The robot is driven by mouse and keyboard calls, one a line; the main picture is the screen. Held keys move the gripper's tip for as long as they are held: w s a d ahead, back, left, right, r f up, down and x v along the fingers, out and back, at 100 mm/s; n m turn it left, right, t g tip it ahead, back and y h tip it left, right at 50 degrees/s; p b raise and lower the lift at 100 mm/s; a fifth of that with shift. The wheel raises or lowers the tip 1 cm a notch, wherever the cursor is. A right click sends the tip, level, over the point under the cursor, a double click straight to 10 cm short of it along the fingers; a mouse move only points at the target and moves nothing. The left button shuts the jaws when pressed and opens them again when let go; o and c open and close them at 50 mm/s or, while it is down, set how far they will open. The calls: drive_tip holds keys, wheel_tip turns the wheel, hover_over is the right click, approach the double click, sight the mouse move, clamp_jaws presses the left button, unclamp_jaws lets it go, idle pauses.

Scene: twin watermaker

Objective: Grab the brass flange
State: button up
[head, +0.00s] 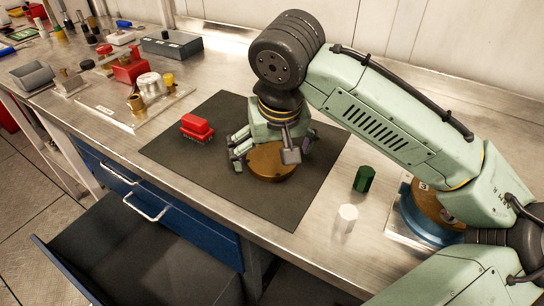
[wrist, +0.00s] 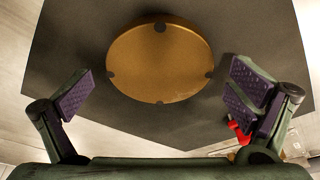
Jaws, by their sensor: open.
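The brass flange (head: 270,164) is a flat golden disc lying on the dark mat (head: 215,125). In the wrist view the flange (wrist: 160,62) sits in the upper middle, with small dark notches at its rim. My gripper (head: 262,150) is over the flange in the head view and hides part of it. The gripper holds nothing. I cannot tell the exact height of the fingers above the mat.
A red block-like object (head: 196,128) lies on the mat left of my gripper. A green piece (head: 363,178) and a white piece (head: 346,218) stand right of the mat. A board with small parts (head: 110,108) is at left. An open drawer (head: 140,250) juts out in front.

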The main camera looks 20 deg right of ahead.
drive_tip(key=c, duration=1.9)
drive_tip(key=shift+r, duration=0.1)
drive_tip(key=shift+c, duration=0.2)
